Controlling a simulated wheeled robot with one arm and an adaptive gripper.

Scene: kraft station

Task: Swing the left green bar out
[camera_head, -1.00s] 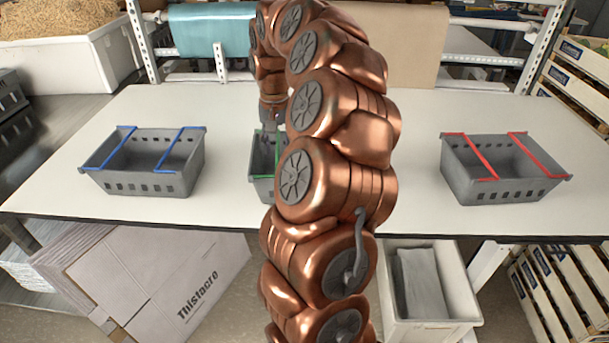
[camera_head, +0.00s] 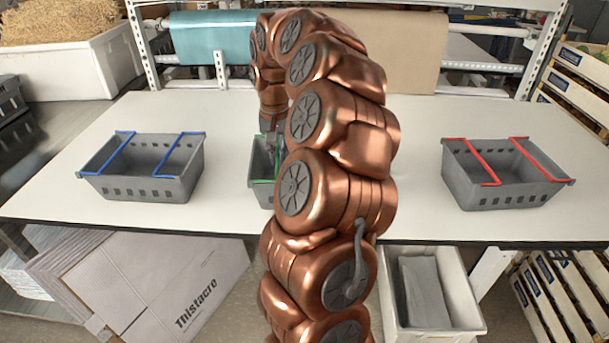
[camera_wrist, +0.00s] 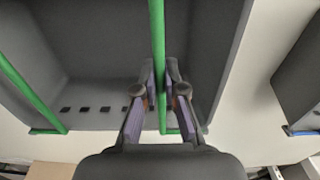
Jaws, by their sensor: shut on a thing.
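The grey crate with green bars (camera_head: 259,186) stands on the table's middle and is mostly hidden behind my arm in the head view. In the wrist view its inside (camera_wrist: 95,60) shows, with two green bars across it. One green bar (camera_wrist: 157,25) runs between my fingers, on the side towards the blue-barred crate, so it is the left one in the head view. The other green bar (camera_wrist: 28,88) lies across the crate's far side. My gripper (camera_wrist: 161,70) is shut on the left green bar, low over the crate.
A grey crate with blue bars (camera_head: 143,187) stands to the left, and one with red bars (camera_head: 503,196) to the right. The white tabletop (camera_head: 415,130) is bare between the crates. Rolls and a rack stand behind the table.

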